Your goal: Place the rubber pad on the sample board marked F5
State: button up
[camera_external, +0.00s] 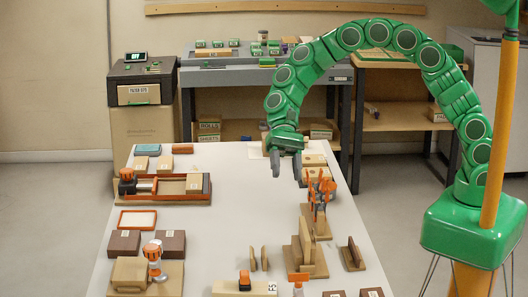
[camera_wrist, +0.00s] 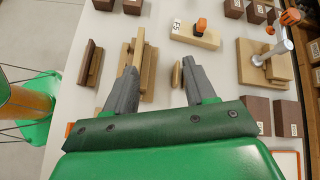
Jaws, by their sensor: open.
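The sample board with a label that looks like F5 (camera_external: 230,288) is a pale wooden block at the near edge of the table. An orange knob-like piece (camera_external: 244,279) stands on it. The board also shows at the top of the wrist view (camera_wrist: 190,36), label to the left. I cannot tell for certain which object is the rubber pad; a flat teal piece (camera_external: 147,147) lies at the far left of the table. My gripper (camera_external: 288,178) is open and empty above the table's far right part. Its spread fingers show in the wrist view (camera_wrist: 158,66).
Orange clamps (camera_external: 320,190) and upright wooden stands (camera_external: 306,245) line the right side. Small upright pieces (camera_external: 264,258) stand near the front middle. A wooden fixture with an orange-topped post (camera_external: 153,258) is at front left. The middle of the white table (camera_external: 235,205) is clear.

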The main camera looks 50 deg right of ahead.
jog(key=s+d+r+n+t+h, duration=0.1)
jog(key=d+r, duration=0.2)
jog(key=d, duration=0.4)
jog(key=s+d+r+n+t+h, duration=0.1)
jog(key=d+r, duration=0.1)
jog(key=d, duration=0.6)
jog(key=s+d+n+t+h, duration=0.1)
jog(key=s+d, duration=0.5)
jog(key=d, duration=0.5)
jog(key=s+d+r+n+t+h, duration=0.1)
jog(key=s+d+h, duration=0.1)
jog(key=s+d, duration=0.5)
jog(key=s+d+r+n+t+h, duration=0.1)
jog(key=s+d, duration=0.6)
jog(key=d, duration=0.9)
jog(key=shift+r+t+h, duration=0.2)
jog(key=shift+t+h, duration=0.1)
jog(key=shift+h, duration=0.4)
